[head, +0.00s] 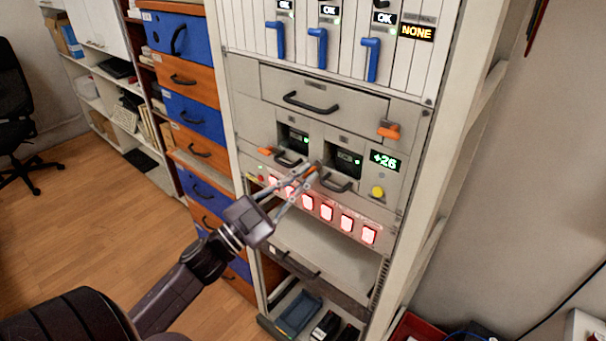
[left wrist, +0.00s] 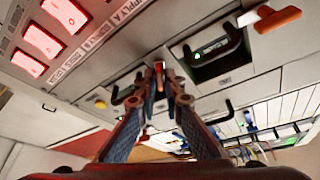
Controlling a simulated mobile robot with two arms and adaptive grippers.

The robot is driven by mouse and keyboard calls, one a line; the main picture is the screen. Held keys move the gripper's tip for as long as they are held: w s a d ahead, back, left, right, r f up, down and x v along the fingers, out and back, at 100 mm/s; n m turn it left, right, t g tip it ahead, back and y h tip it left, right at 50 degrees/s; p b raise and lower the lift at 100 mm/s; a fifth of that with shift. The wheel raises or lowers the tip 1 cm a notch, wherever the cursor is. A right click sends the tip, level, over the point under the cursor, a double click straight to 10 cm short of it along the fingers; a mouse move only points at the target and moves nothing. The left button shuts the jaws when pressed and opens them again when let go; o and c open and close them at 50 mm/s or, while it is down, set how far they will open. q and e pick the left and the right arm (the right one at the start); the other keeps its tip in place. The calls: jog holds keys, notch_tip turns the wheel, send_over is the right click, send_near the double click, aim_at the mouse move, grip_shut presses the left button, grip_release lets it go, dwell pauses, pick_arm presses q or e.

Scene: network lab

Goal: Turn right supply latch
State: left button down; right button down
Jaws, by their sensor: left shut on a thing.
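Two supply units sit side by side in the rack, each with a dark handle. The right supply unit (head: 344,161) has its orange latch (head: 312,169) at its left side, mostly covered by my left gripper (head: 311,172). That gripper is shut on this latch, its arm reaching up from the lower left. The latch's exact angle is hidden. My right gripper is not in view.
Red lit switches (head: 326,212) run in a row just below the supplies. A yellow button (head: 377,192) and a green +26 display (head: 384,160) are to the right. A drawer (head: 325,100) with another orange latch (head: 388,131) is above. Blue levers (head: 317,47) are higher up.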

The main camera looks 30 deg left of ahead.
pick_arm(q)
jog(key=m+p, duration=0.1)
jog(key=m, duration=0.1)
jog(key=m+g+h, duration=0.1)
jog(key=m, duration=0.2)
jog(key=shift+r+g+p, duration=0.15)
jog(key=shift+g+p, duration=0.15)
jog(key=shift+p, duration=0.05)
jog(key=m+g+p, duration=0.1)
jog(key=m, duration=0.1)
jog(key=m+g+h+p, duration=0.1)
jog(key=m+p, duration=0.1)
jog(key=m, duration=0.1)
jog(key=shift+r, duration=0.1)
jog(key=shift+m+g+p, duration=0.6)
jog(key=shift+m+p, duration=0.6)
jog(key=shift+m, duration=0.4)
jog(key=shift+f, duration=0.2)
jog(key=c, duration=2.3)
grip_release()
jog(key=shift+s+a, duration=0.1)
jog(key=v, duration=1.2)
jog(key=shift+r, duration=0.1)
